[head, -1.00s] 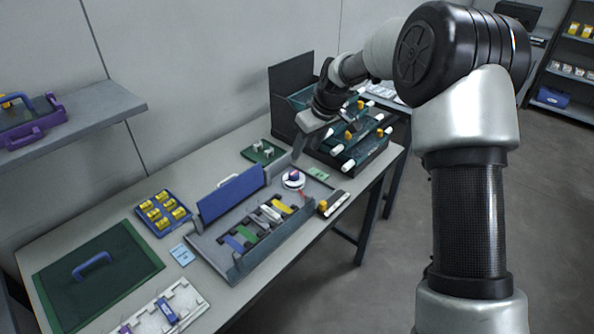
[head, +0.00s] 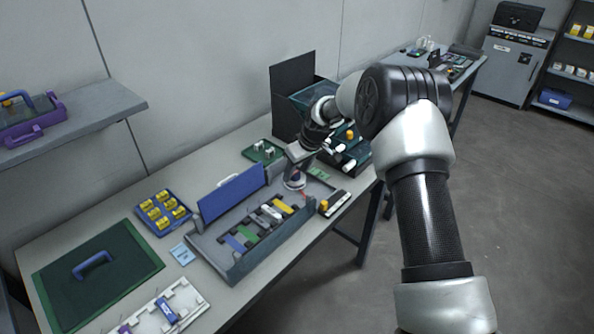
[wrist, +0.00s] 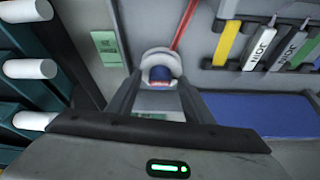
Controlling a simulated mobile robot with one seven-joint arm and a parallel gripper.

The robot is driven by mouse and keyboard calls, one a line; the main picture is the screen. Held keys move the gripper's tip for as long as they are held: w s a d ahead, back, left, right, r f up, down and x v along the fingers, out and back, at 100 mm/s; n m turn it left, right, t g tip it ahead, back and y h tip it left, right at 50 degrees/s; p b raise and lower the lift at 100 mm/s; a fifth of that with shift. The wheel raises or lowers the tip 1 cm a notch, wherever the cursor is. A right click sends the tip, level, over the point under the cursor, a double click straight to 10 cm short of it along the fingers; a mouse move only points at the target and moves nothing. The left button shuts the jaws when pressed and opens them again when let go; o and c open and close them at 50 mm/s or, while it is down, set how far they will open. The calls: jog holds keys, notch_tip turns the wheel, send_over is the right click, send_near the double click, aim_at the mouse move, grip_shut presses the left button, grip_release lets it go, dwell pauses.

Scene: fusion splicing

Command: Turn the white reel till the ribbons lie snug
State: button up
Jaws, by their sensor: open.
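The white reel (wrist: 161,60) is a round white disc with a dark blue and red knob (wrist: 160,75) on top. In the head view the reel (head: 294,183) sits at the right end of the grey tray (head: 240,262). My gripper (wrist: 160,92) is open, its two fingers on either side of the knob. I cannot tell whether they touch it. In the head view my gripper (head: 297,168) is right over the reel and hides part of it. A red ribbon (wrist: 184,24) runs from the reel in the wrist view. Yellow, white and green pieces lie in the tray.
A blue flap (head: 231,194) stands up along the tray's back edge. A dark rack with white-ended rolls (head: 348,165) stands close at the right. A green block holder (head: 262,151) is behind the reel. A small black stand with a yellow knob (head: 333,204) is in front.

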jog(key=c, duration=1.1)
jog(key=shift+o, duration=0.2)
jog(key=shift+w+d+f+n+b, duration=0.1)
jog(key=shift+d+f+n+b, duration=0.1)
jog(key=shift+n+b, duration=0.45)
jog(key=shift+a+r+n+g+y, duration=0.1)
jog(key=shift+r+n+g+y, duration=0.15)
jog(key=shift+n+g, duration=0.45)
jog(key=o, duration=1.1)
jog(key=shift+c, duration=0.2)
jog(key=v, duration=1.7)
jog(key=shift+s+p, duration=0.35)
jog(key=shift+p, duration=0.05)
jog(key=shift+r, duration=0.15)
